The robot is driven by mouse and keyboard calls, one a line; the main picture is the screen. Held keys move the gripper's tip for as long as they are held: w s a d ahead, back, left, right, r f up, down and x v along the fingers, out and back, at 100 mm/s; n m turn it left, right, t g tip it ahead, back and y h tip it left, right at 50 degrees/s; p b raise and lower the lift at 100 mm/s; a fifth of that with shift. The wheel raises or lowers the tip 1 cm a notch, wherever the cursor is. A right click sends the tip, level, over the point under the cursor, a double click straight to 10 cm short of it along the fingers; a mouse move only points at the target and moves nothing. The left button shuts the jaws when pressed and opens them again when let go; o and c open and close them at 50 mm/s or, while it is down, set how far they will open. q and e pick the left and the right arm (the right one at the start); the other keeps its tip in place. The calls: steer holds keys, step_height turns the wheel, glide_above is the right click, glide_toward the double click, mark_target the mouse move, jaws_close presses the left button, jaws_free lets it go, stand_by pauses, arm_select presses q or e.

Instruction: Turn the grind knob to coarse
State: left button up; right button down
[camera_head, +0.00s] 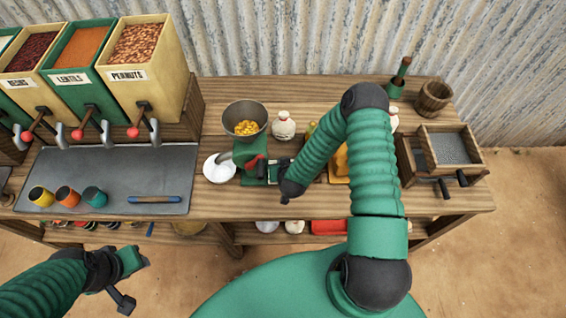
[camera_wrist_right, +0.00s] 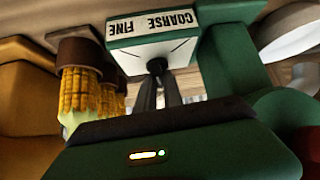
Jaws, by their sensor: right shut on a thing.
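The green grinder (camera_head: 245,154) stands on the wooden counter under a dark hopper (camera_head: 258,112) holding yellow kernels. In the right wrist view its white dial plate (camera_wrist_right: 128,48) reads COARSE and FINE upside down, with COARSE on the right. The small dark grind knob (camera_wrist_right: 157,65) sits below the lettering. My right gripper (camera_wrist_right: 158,88) is shut on the knob; the fingers hide part of it, and I cannot tell its setting. In the head view my right gripper (camera_head: 273,172) is at the grinder's right side. My left gripper (camera_head: 142,263) hangs empty before the counter; its jaw opening is unclear.
A white bowl (camera_head: 219,173) stands left of the grinder. Corn cobs (camera_wrist_right: 82,95) stand close beside my right gripper. A white jar (camera_head: 284,127) is behind. Cups (camera_head: 67,196) and a blue bar (camera_head: 153,199) lie on the grey mat (camera_head: 120,165). Dispensers (camera_head: 143,60) stand back left.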

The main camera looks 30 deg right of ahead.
steer(key=c, duration=1.5)
jaws_free()
steer(key=shift+w, duration=0.1)
steer(key=shift+o, duration=0.2)
steer(key=p+v, duration=0.6)
steer(key=v, duration=1)
steer(key=shift+s+r, duration=0.2)
steer(key=shift+s, duration=0.05)
